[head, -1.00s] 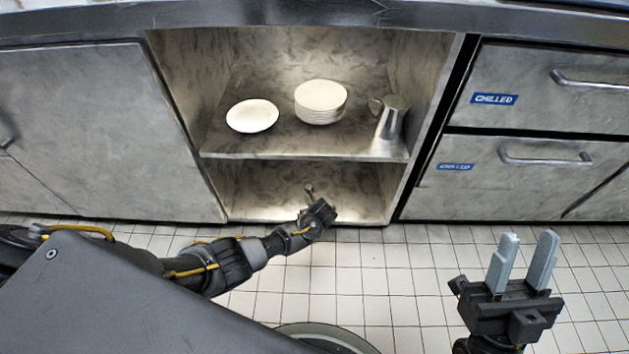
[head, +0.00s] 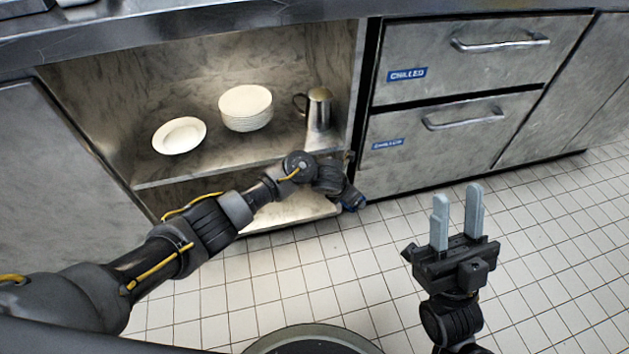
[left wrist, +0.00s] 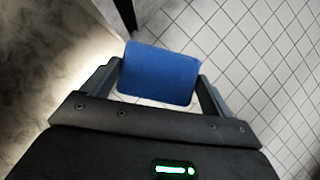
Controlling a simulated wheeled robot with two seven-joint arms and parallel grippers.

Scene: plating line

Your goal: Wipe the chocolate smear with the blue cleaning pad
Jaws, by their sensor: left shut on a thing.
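The blue cleaning pad (left wrist: 160,73) is held between the fingers of my left gripper in the left wrist view, above the tiled floor. My right gripper (head: 456,218) is open and empty, fingers pointing up, over the floor at the right. I see no chocolate smear in either view.
An open cabinet holds a white plate (head: 179,135), a stack of plates (head: 245,107) and a metal jug (head: 319,108) on its shelf (head: 160,177). Chilled drawers (head: 455,80) stand to the right. The counter edge (head: 250,22) runs above. The tiled floor (head: 270,275) is clear.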

